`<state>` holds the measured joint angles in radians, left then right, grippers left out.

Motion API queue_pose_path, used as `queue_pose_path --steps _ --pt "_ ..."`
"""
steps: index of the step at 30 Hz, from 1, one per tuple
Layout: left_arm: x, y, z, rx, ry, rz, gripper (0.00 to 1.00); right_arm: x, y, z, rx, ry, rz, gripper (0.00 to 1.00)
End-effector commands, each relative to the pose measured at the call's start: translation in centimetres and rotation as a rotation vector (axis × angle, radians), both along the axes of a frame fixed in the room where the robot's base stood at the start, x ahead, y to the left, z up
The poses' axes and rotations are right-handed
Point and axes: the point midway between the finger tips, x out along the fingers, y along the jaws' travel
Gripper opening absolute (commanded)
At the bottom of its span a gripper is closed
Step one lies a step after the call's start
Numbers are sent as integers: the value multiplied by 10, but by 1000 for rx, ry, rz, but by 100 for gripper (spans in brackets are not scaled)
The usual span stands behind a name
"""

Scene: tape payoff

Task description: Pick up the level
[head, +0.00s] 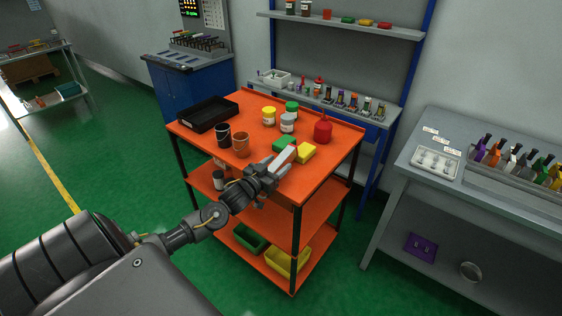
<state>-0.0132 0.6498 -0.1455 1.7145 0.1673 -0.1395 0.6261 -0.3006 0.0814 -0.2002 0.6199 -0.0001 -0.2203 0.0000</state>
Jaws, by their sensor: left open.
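My left gripper (274,168) reaches over the near edge of the orange cart top (332,152). Its jaws are open, right at a long pale bar with a reddish side (285,156), which may be the level. The bar lies slanted on the cart top, its near end by the fingers. I cannot tell whether the fingers touch it, and the gripper hides part of it. A green block (284,143) and a yellow block (305,152) lie close beside the bar. My right gripper is not in view.
A black tray (208,114), dark cup (223,135), copper-coloured cup (241,145), yellow-lidded jar (269,116), grey-lidded jar (287,122) and red bottle (323,129) stand on the cart top. Green (250,237) and yellow bins (288,262) sit on its lowest shelf. A grey bench (479,195) stands at right.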

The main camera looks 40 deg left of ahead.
Motion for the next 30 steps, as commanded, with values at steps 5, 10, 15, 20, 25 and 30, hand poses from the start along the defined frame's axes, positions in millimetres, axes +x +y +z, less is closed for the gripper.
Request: queue_pose_path --steps 5,10,15,20,25,30 --pt "4 0 -1 1 1 0 56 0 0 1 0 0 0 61" --pt "4 0 -1 1 1 0 48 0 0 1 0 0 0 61" --pt "4 0 -1 1 1 0 26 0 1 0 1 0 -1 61" --pt "4 0 -1 1 1 1 5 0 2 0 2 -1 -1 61" --pt "4 1 0 1 -1 1 0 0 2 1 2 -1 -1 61" --pt "4 1 3 1 -2 0 0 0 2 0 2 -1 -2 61"
